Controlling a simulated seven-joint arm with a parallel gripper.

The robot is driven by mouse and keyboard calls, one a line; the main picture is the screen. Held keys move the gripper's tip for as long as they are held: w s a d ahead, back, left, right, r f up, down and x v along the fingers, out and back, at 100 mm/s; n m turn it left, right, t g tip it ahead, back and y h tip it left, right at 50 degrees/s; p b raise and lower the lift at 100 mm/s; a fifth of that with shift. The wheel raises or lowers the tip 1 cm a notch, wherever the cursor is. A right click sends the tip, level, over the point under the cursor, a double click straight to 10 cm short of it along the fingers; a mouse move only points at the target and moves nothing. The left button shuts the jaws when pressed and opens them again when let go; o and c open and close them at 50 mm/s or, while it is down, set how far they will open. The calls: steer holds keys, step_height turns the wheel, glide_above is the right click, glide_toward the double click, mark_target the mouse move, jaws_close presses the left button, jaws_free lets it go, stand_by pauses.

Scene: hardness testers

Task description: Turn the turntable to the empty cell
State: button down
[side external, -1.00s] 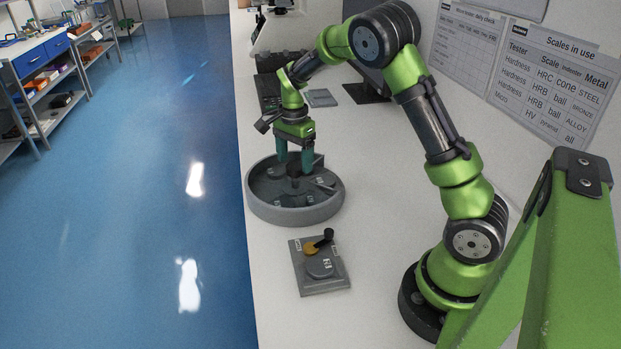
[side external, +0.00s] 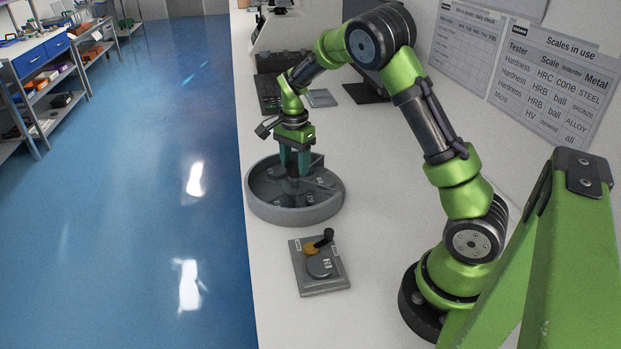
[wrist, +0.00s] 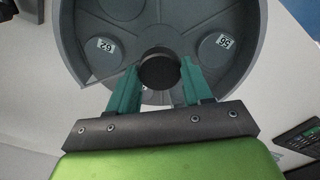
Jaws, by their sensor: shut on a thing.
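The turntable (side external: 297,214) is a round grey tray with a raised rim and dividers, standing on the white bench. A dark round knob (wrist: 158,72) rises at its centre. My gripper (side external: 295,173) points down over the middle; in the wrist view, its two teal fingers (wrist: 160,68) stand on either side of the knob, shut on it. Round grey blocks with white number labels lie in cells, one at left (wrist: 105,48) and one at right (wrist: 218,48) in the wrist view. My fingers and wrist hide part of the tray, so I cannot tell every cell's contents.

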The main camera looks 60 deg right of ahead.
mark_target(295, 166)
steer(key=shift+n, duration=3)
steer(key=shift+r+n, duration=0.1)
steer(key=shift+n, duration=2.8)
steer(key=shift+c, duration=2.4)
jaws_free()
step_height(295, 166, up, 17)
